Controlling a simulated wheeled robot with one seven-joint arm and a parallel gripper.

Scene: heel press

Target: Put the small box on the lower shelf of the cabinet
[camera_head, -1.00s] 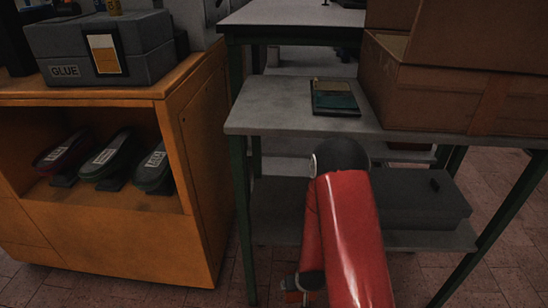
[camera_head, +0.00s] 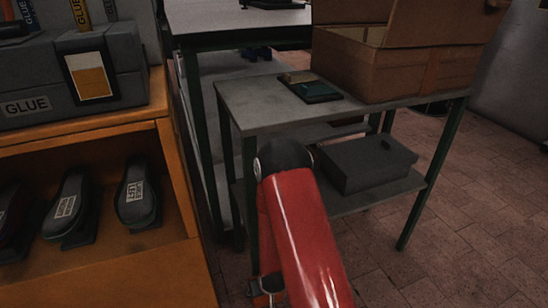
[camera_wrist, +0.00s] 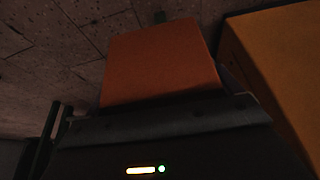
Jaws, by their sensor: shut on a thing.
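My gripper (camera_head: 265,287) hangs low at the bottom edge of the head view, partly hidden by my red arm. In the wrist view a plain orange-brown box (camera_wrist: 160,60) sits against the dark gripper body, and the gripper is shut on it. In the head view only a sliver of orange shows there. The orange cabinet (camera_head: 95,140) stands at the left, with an open compartment facing front. Its side panel (camera_wrist: 285,65) shows at the right of the wrist view, beside the held box.
Several dark shoe-like pieces with labels (camera_head: 137,197) stand in the cabinet's compartment. A grey GLUE box (camera_head: 30,85) sits on top. A grey table (camera_head: 250,100) bears a large cardboard box (camera_head: 385,75); a dark grey box (camera_head: 365,165) lies on its lower shelf. Brick floor (camera_head: 460,240) is clear at right.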

